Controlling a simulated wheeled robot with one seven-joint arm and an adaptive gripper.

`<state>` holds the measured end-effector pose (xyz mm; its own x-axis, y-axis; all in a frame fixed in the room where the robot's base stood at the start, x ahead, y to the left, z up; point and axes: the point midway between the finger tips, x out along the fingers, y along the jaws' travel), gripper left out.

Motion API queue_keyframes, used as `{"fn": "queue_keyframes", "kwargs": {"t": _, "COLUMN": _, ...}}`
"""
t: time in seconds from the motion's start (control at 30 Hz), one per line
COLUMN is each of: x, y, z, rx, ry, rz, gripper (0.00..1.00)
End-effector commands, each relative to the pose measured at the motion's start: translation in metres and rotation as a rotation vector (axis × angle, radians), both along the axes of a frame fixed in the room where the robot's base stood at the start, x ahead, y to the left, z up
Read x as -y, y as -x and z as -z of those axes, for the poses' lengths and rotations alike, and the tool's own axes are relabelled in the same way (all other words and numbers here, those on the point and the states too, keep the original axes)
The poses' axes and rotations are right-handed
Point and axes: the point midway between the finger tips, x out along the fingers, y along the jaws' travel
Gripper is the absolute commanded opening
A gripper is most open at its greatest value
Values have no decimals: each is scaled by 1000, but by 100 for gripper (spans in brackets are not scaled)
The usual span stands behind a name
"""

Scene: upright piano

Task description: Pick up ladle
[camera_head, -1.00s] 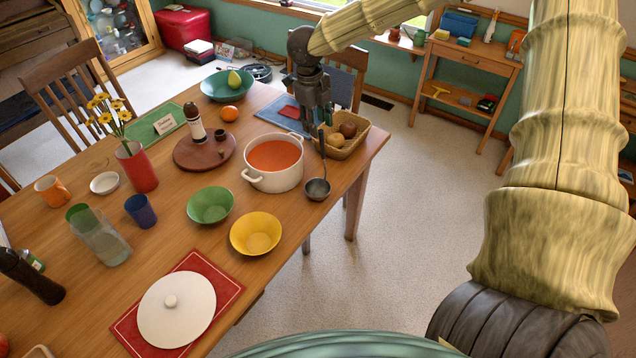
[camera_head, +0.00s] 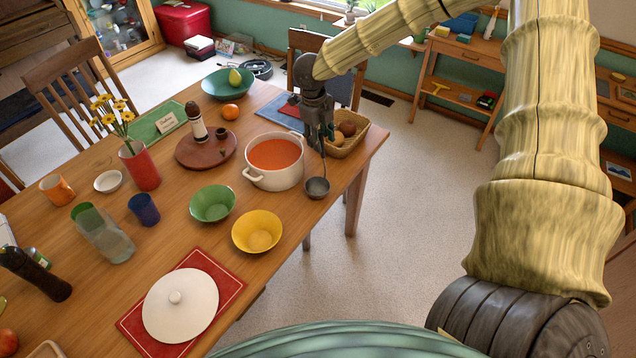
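The dark grey ladle (camera_head: 317,188) is at the table's right edge, just right of the white pot (camera_head: 274,179) of orange-red soup. Its bowl is low and its handle rises toward my gripper. My gripper (camera_head: 321,140) points down at the upper part of the handle, between the pot and the bread basket. The fingers overlap the handle in this view and hide its top. I cannot tell whether they are open or closed on it.
The wicker basket (camera_head: 352,146) with bread stands close right of my gripper. Open floor lies right of the table.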

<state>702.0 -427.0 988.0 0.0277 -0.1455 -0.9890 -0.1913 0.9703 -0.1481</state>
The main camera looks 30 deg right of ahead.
Motion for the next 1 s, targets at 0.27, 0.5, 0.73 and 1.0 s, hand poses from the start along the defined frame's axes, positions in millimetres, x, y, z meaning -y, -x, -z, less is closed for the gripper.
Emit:
{"fn": "queue_keyframes", "kwargs": {"t": 0.27, "x": 0, "y": 0, "z": 0, "rx": 0, "ry": 0, "rz": 0, "gripper": 0}}
{"fn": "queue_keyframes", "kwargs": {"t": 0.5, "x": 0, "y": 0, "z": -1, "rx": 1, "ry": 0, "rz": 0, "gripper": 0}}
{"fn": "queue_keyframes", "kwargs": {"t": 0.73, "x": 0, "y": -1, "z": -8, "rx": 3, "ry": -1, "rz": 1, "gripper": 0}}
{"fn": "queue_keyframes", "kwargs": {"t": 1.0, "x": 0, "y": -1, "z": -33, "rx": 3, "ry": 0, "rz": 1, "gripper": 0}}
